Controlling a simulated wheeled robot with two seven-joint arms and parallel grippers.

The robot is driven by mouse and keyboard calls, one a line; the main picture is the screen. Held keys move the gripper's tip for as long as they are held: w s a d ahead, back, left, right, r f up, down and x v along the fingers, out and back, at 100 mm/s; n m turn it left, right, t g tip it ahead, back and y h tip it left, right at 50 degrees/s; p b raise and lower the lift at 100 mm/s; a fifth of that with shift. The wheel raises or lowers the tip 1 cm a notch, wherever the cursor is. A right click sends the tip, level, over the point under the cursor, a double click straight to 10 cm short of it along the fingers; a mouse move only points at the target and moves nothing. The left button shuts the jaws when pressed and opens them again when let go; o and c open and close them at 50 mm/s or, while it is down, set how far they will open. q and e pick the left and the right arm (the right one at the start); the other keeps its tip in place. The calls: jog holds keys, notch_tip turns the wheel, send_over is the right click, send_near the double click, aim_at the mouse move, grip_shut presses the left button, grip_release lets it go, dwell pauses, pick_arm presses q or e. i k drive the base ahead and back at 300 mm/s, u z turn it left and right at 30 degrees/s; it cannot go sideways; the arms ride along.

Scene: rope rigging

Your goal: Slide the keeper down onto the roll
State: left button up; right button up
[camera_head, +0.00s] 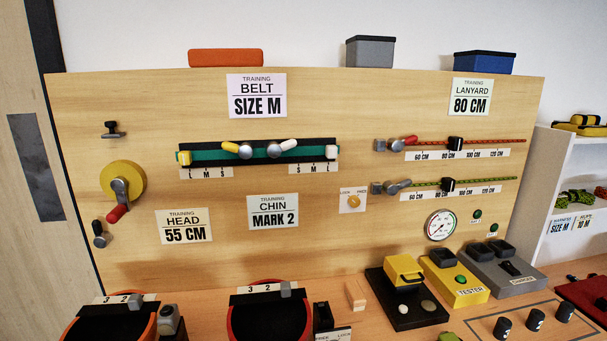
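Nothing in view is labelled as the keeper or the roll, and I cannot tell for certain which parts they are. A round yellow disc (137,181) with a grey crank and red handle (117,213) is mounted on the left of the wooden board. A small black fitting (112,130) sits on the board above the disc, apart from it. A green belt strip (258,153) runs across a black rail, with a yellow lever (231,147) and a white lever (288,145) on it. Neither of my grippers is in view.
Two lanyard lines, red (490,142) and green (425,183), run along the board's right. Two helmets, orange-rimmed (67,330) and red-rimmed (232,322), stand at the front. A yellow tester (455,278) and grey box (500,268) stand on the bench. Shelves (575,160) are at right.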

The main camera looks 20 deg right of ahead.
aim_at(111, 125)
jog(key=z, duration=2.25)
jog(key=k, duration=1)
jog(key=u, duration=1.25)
jog(key=i, duration=0.5)
jog(key=u, duration=0.1)
